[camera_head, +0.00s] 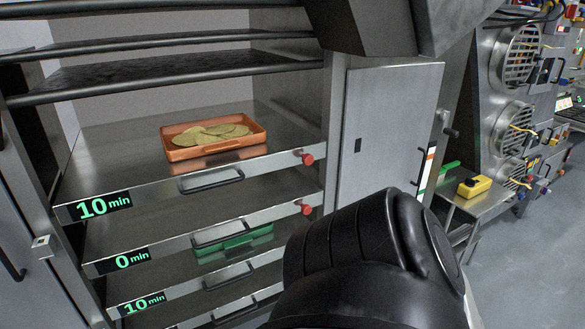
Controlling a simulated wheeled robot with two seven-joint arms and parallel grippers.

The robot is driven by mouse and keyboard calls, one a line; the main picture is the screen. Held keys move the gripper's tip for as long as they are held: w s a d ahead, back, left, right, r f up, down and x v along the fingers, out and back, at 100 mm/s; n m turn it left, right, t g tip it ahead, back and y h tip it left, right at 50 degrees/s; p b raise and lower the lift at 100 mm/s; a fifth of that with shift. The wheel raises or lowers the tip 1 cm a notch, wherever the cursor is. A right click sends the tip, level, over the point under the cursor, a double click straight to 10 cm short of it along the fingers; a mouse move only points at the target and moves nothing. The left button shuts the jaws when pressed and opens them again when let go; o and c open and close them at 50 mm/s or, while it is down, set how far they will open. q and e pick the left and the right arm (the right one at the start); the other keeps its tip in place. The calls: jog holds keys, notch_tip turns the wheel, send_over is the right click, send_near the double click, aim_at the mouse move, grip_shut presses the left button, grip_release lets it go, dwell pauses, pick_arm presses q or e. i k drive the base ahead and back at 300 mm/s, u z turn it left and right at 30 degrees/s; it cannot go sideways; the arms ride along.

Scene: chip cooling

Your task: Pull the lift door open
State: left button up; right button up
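A flat grey door panel (388,130) stands upright right of the shelf rack. It looks closed, with a small dark patch on its left side and a white and orange label strip by its right edge. I cannot tell for sure that it is the lift door. Another grey panel (18,235) with a dark bar handle is cut off at the left edge. A black rounded link of my arm fills the lower middle and hides the floor below the grey door panel. Neither of my grippers shows.
The metal rack (110,150) has several shelves with handles, red knobs and green minute displays. An orange tray (212,151) of chips sits on an upper shelf, a green tray (235,240) lower. A yellow box (474,187) lies on a side table. Floor at right is clear.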

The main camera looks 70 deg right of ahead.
aim_at(389, 111)
jog(key=z, duration=2.9)
jog(key=k, duration=0.1)
jog(key=z, duration=0.45)
jog(key=i, duration=1.1)
jog(key=u, duration=0.4)
